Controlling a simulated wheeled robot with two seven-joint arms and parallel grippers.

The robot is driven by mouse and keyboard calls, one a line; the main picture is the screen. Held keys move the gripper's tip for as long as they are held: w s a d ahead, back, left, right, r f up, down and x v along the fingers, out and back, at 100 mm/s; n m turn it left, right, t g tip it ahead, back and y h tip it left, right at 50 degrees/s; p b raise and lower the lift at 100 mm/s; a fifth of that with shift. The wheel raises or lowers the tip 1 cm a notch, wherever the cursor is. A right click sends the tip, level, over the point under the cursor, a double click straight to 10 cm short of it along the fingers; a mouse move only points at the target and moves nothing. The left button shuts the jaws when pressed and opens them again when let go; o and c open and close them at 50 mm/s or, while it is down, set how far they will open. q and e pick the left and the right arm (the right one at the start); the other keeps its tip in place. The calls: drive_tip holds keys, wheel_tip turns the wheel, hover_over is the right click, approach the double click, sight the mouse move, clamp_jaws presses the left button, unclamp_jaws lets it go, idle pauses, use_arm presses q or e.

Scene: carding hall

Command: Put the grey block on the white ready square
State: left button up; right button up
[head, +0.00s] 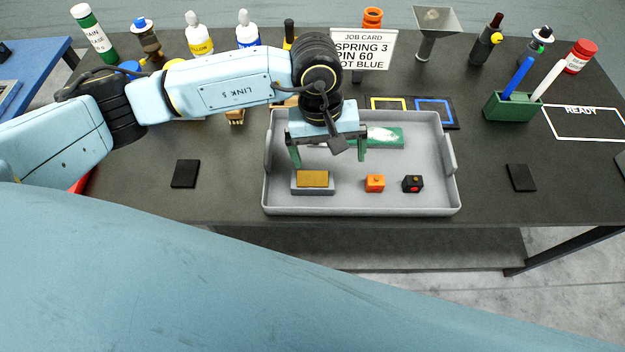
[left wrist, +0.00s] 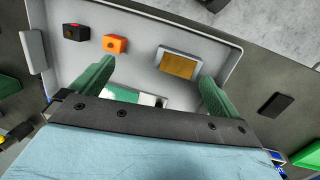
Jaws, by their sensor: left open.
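The grey block (head: 313,189), with a gold-coloured top, sits in the front left of the grey tray (head: 400,206). It also shows in the left wrist view (left wrist: 163,58). The white ready square (head: 581,110) is a white outline marked READY at the table's far right; no object stands inside the visible part. My left gripper (head: 328,156) is over the tray, behind the grey block, its green fingers spread and empty. In the left wrist view the fingers (left wrist: 157,74) are apart, with the block beyond them. My right gripper is not in view.
An orange cube (head: 375,183) and a black cube (head: 412,184) lie right of the block. A green-and-white piece (head: 384,137) lies at the tray's back. A green pen holder (head: 512,106) stands left of the ready square. Bottles and a job card (head: 362,48) line the back.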

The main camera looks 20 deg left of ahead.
use_arm(q)
drive_tip(key=w+a+y, duration=0.1)
drive_tip(key=a+y, duration=0.1)
drive_tip(key=a, duration=0.1)
hover_over(313, 177)
drive_tip(key=shift+m, duration=0.3)
wheel_tip(313, 177, down, 7)
drive_tip(key=shift+d+f+p, duration=0.1)
drive_tip(key=shift+p, duration=0.35)
drive_tip(key=shift+s+f+p, duration=0.1)
drive_tip(key=shift+f+p, duration=0.5)
drive_tip(key=shift+f, duration=2.4)
drive_tip(key=shift+c, duration=0.4)
drive_tip(key=shift+r, duration=0.1)
drive_tip(key=c, duration=1)
